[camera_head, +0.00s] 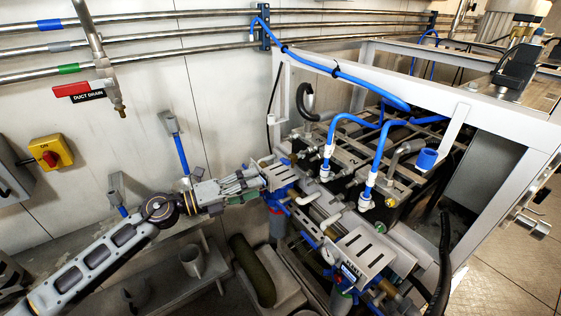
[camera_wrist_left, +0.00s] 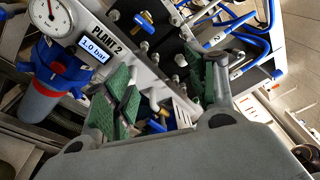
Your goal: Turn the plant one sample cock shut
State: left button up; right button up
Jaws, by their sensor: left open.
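My left gripper (camera_head: 272,174) reaches in from the left to the far machine unit in the head view. In the left wrist view my left gripper (camera_wrist_left: 168,98) is open, its green-padded fingers well apart. A small blue lever (camera_wrist_left: 156,125) with brass-coloured parts shows between the fingers, beside a white spout-like fitting (camera_wrist_left: 154,104). I cannot tell whether a finger touches it, or whether it is the plant one sample cock. The panel (camera_wrist_left: 107,47) in the left wrist view reads "PLANT 2". My right gripper is not in view.
A round gauge (camera_wrist_left: 52,16) and a blue filter housing (camera_wrist_left: 50,75) stand left of the panel. Blue hoses (camera_head: 378,150) and a white frame (camera_head: 455,120) crowd the right side. A red "DUCT DRAIN" handle (camera_head: 72,90) and yellow switch (camera_head: 52,153) are on the wall.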

pick_arm(q)
jog(key=m, duration=0.3)
jog(key=w+a+m+t, duration=0.1)
jog(key=m, duration=0.2)
jog(key=w+m+t+y, duration=0.1)
jog(key=m, duration=0.2)
jog(key=shift+w+a+r+m, duration=0.2)
jog(key=shift+a+r+m, duration=0.15)
jog(key=shift+a+m, duration=0.05)
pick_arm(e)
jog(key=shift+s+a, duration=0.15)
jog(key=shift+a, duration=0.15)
